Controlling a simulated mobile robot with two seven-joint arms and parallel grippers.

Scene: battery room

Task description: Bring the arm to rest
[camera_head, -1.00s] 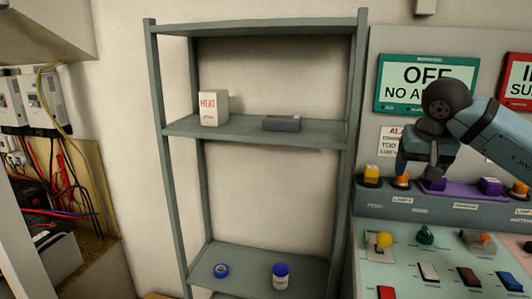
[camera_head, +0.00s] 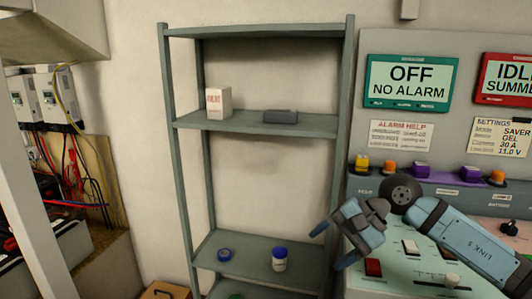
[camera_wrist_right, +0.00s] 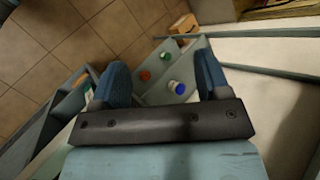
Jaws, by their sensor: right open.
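My right gripper (camera_head: 331,250) is in the lower right of the head view, in front of the control panel's left edge and right of the shelf unit. It is open, with nothing between its fingers. In the right wrist view its two blue fingers (camera_wrist_right: 160,88) stand wide apart, pointing down past the shelf toward the tiled floor. My left gripper is not in view.
A grey shelf unit (camera_head: 181,180) holds a white box (camera_head: 219,103), a dark grey block (camera_head: 280,117), a blue tape roll (camera_head: 224,254) and a blue-lidded jar (camera_head: 279,259). The control panel (camera_head: 400,267) has buttons and switches. A cardboard box (camera_head: 163,291) stands below.

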